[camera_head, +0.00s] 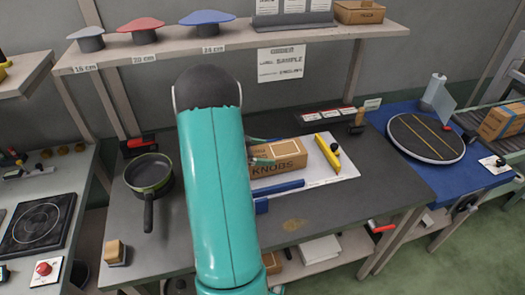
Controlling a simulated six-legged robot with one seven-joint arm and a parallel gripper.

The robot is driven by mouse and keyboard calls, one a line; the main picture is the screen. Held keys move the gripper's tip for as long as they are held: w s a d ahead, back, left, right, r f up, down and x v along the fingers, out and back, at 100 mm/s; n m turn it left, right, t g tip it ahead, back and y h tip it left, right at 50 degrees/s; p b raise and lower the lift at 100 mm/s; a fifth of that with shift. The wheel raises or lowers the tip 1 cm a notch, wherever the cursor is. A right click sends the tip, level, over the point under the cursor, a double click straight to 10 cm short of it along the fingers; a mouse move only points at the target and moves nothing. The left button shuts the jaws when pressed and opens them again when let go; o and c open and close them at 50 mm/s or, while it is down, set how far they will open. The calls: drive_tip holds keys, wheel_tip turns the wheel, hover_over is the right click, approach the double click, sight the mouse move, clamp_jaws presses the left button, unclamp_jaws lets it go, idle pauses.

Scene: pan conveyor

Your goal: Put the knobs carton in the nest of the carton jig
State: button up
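The brown knobs carton (285,152), with KNOBS printed on its near side, is at the white board of the carton jig (334,173). A blue bar (280,190) runs along the jig's near side and a yellow bar (327,150) stands at its right. I cannot tell whether the carton rests in the nest or is held just above it. My gripper (260,153) is at the carton's left end, mostly hidden behind my teal arm. A finger part shows against the carton, but its opening is hidden.
A green pan (150,176) and a wooden block (115,252) are on the bench at left. A shelf (230,42) with several lids spans above the back. A round turntable (427,138) sits on a blue table at right. The bench front, right of my arm, is clear.

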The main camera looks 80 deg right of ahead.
drive_tip(key=shift+o, duration=1.4)
drive_tip(key=shift+r, duration=0.35)
drive_tip(key=v, duration=1.2)
drive_tip(key=shift+r, duration=0.2)
